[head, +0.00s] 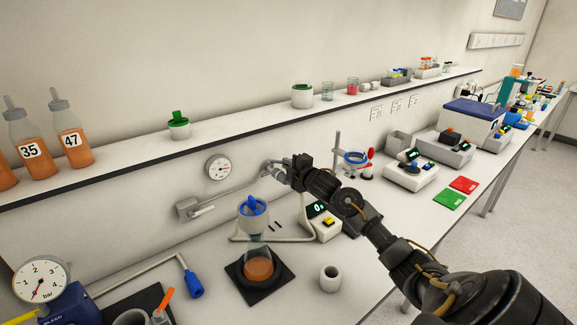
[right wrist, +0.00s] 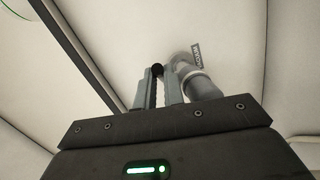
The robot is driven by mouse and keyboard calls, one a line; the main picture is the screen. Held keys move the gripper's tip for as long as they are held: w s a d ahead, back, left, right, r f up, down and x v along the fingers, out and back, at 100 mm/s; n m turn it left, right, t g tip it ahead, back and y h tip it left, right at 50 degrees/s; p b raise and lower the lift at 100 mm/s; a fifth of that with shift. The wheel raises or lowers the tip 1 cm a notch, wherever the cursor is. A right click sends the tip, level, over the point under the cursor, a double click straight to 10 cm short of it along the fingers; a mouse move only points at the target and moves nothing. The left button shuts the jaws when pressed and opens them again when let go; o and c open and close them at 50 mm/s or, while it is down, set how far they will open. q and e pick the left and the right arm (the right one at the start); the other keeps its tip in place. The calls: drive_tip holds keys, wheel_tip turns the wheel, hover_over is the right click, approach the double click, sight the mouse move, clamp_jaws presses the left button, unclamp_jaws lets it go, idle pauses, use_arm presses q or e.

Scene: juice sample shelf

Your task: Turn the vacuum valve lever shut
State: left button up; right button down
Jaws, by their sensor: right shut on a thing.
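The vacuum valve (head: 267,168) is a light grey fitting on the wall below the shelf. In the right wrist view its rounded grey body (right wrist: 197,82) carries a small dark label. My right gripper (head: 281,172) reaches up to it from the lower right. In the right wrist view its two fingers (right wrist: 159,88) are closed around the lever, whose round black end (right wrist: 157,69) shows at the fingertips. The rest of the lever is hidden between the fingers. My left gripper is not in view.
A wall gauge (head: 219,168) and a grey wall box (head: 188,208) are left of the valve. The shelf edge (head: 240,138) runs above.

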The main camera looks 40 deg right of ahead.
drive_tip(key=n+y, duration=0.1)
drive_tip(key=d+y, duration=0.1)
drive_tip(key=shift+w+d+n+y+b, duration=0.15)
drive_tip(key=shift+w+n+y+b, duration=0.15)
drive_tip(key=shift+n+y+b, duration=0.1)
drive_tip(key=n+y, duration=0.1)
drive_tip(key=y+b, duration=0.1)
drive_tip(key=n+y+b, duration=0.1)
drive_tip(key=shift+w+d+n+y, duration=0.3)
drive_tip(key=shift+w+d, duration=0.1)
drive_tip(key=c, duration=1.8)
unclamp_jaws()
